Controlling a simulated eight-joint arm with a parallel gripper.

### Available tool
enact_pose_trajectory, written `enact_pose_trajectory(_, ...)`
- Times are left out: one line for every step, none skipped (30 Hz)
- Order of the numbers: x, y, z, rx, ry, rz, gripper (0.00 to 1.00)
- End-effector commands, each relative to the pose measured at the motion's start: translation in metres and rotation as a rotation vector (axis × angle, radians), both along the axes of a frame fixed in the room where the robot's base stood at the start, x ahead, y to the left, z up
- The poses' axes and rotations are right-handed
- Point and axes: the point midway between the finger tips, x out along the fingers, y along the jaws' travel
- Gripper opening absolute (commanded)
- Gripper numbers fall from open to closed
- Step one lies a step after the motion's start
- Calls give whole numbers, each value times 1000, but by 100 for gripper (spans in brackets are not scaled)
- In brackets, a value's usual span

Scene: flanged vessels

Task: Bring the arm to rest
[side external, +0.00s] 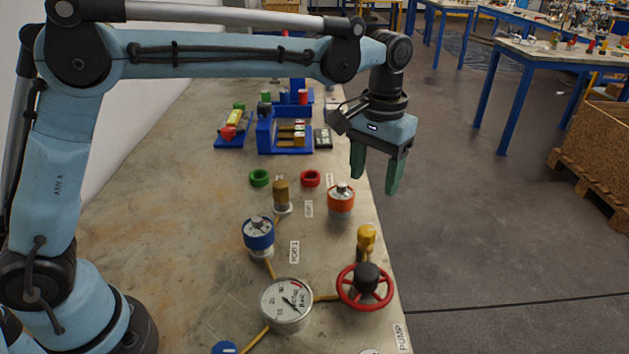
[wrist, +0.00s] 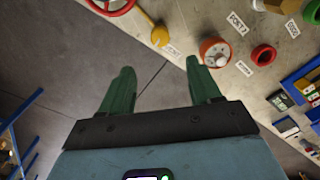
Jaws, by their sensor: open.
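My gripper (side external: 376,182) hangs from my blue arm at the right edge of the table in the side external view. Its two green fingers point down, stand apart and hold nothing. In the wrist view my gripper (wrist: 162,82) also shows open, with bare floor between and beyond the fingers. The orange-ringed vessel (side external: 341,203) stands on the table below and left of the fingers, apart from them. It also shows in the wrist view (wrist: 214,53), just beyond the right finger.
On the table (side external: 180,230) stand a red handwheel (side external: 350,298), a pressure gauge (side external: 287,317), a blue-ringed vessel (side external: 258,238), a yellow valve (side external: 367,238), a green ring (side external: 259,178) and a red ring (side external: 310,178). Blue racks (side external: 285,150) stand farther back. Open floor lies right of the table.

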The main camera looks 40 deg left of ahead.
Motion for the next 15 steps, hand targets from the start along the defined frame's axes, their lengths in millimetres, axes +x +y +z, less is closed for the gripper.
enact_pose_trajectory(0, 0, 0, 0, -1, 0, 63)
enact_pose_trajectory(-1, 1, 1, -1, -3, 1, 63)
enact_pose_trajectory(-2, 3, 2, -3, -9, 1, 63)
enact_pose_trajectory(-3, 6, 4, -5, -15, 2, 63)
enact_pose_trajectory(-5, 9, 5, -7, -22, 2, 63)
enact_pose_trajectory(-8, 14, 9, -11, -37, 2, 63)
enact_pose_trajectory(-11, 18, 11, -15, -50, 2, 63)
enact_pose_trajectory(-14, 23, 14, -19, -65, 2, 63)
enact_pose_trajectory(-20, 30, 18, -24, -87, 3, 63)
enact_pose_trajectory(-24, 36, 20, -28, -105, 2, 63)
enact_pose_trajectory(-29, 41, 23, -31, -124, 1, 63)
enact_pose_trajectory(-35, 49, 25, -36, -149, 1, 63)
enact_pose_trajectory(-39, 54, 27, -38, -169, 0, 63)
enact_pose_trajectory(-45, 59, 28, -41, -187, -1, 63)
enact_pose_trajectory(-51, 66, 30, -44, -212, -1, 63)
